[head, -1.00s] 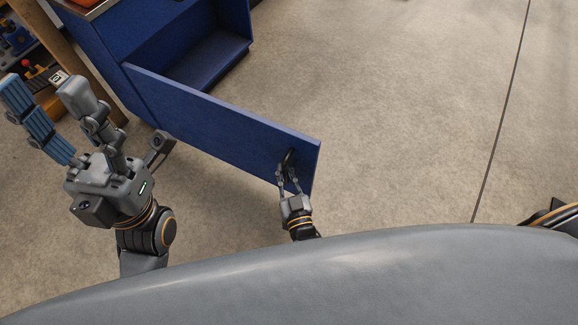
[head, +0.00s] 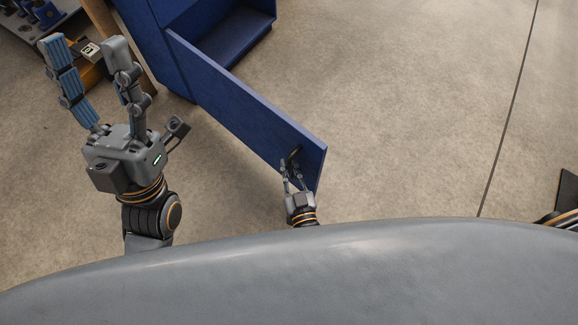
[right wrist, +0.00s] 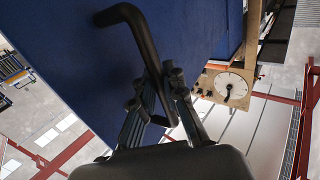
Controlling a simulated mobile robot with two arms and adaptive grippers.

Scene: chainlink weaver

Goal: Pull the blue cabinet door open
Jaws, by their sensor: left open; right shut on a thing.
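The blue cabinet (head: 166,62) stands at the upper left of the head view. Its blue door (head: 245,112) is swung wide open toward me, and the dark inside of the cabinet shows behind it. My right gripper (head: 291,176) is at the door's free end, shut on the black door handle (head: 295,153). In the right wrist view the handle (right wrist: 137,32) is a bent black bar that passes between the fingers (right wrist: 158,100) against the blue door panel (right wrist: 75,60). My left gripper (head: 92,85) is open and empty, raised left of the door, fingers spread.
Bare concrete floor (head: 420,110) lies right of the door and is clear. A wooden post (head: 118,45) and a shelf with items stand at the upper left. A dark flat object (head: 568,195) shows at the right edge.

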